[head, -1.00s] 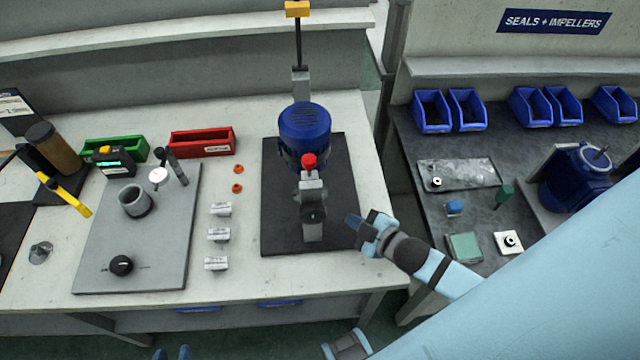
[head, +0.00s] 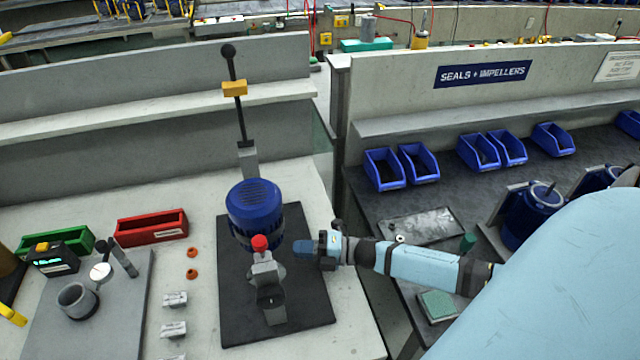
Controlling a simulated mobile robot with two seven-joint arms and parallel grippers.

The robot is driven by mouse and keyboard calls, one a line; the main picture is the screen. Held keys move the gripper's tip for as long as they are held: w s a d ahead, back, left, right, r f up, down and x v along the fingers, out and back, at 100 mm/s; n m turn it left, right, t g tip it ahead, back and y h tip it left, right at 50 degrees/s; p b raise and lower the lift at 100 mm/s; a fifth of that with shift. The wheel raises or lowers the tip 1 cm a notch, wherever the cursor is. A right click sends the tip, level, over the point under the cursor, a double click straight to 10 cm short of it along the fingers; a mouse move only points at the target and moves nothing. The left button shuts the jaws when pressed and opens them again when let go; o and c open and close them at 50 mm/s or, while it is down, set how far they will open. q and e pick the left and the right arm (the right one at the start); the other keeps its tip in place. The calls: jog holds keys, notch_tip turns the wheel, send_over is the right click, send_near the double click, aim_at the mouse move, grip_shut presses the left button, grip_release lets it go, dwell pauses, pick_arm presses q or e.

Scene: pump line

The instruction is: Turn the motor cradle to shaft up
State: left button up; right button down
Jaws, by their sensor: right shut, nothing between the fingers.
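The blue motor (head: 255,203) sits in its cradle on a black mat, with its ribbed, rounded end facing up. I cannot see its shaft. The grey cradle bracket (head: 267,287) stands in front of the motor and has a red knob (head: 260,243) at its top. My right gripper (head: 303,247) is shut and empty, just right of the red knob and lower motor, above the mat. A gap seems to show between its fingertips and the bracket. My left gripper is out of view.
A tall black rod with an orange block (head: 235,88) rises behind the motor. Red (head: 152,227) and green (head: 54,241) bins, orange rings and white small blocks lie to the left. The side bench with blue bins (head: 384,169) is at right, past a gap.

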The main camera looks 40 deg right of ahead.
aim_at(268, 252)
jog(key=p+x, duration=0.1)
jog(key=x, duration=0.5)
jog(key=shift+a, duration=0.1)
jog(key=shift+f, duration=0.1)
jog(key=shift+w+f, duration=0.1)
jog(key=a+b, duration=0.1)
jog(key=b, duration=0.1)
jog(key=a+t+y+b, duration=0.1)
jog(key=b, duration=0.1)
jog(key=shift+w+f+m, duration=0.25)
jog(key=shift+w+m, duration=0.05)
jog(key=shift+w, duration=0.1)
jog(key=shift+w+a+r, duration=0.2)
jog(key=shift+a, duration=0.05)
